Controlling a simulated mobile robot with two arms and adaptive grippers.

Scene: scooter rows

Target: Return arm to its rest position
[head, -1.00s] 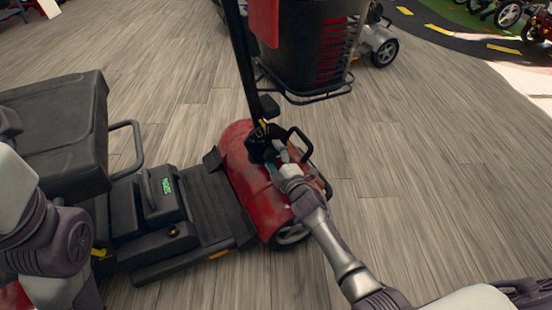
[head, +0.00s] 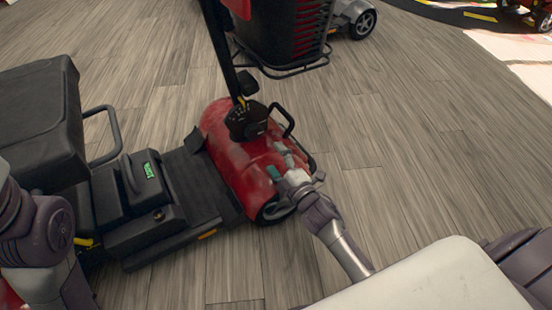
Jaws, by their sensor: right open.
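My right arm comes in from the lower right. Its gripper (head: 281,160) is open and empty, above the front end of the red scooter (head: 232,158); I cannot tell whether it touches the red cover. The scooter's black control hub (head: 247,120) with its looped handle is just up and left of the gripper. My left arm (head: 38,235) shows at the left edge, with its gripper out of view.
The scooter's black seat (head: 40,120) and footplate (head: 190,185) fill the left. A dark basket (head: 283,35) hangs at the top, with another scooter's wheel (head: 362,24) behind it. Wooden floor (head: 430,160) on the right is clear.

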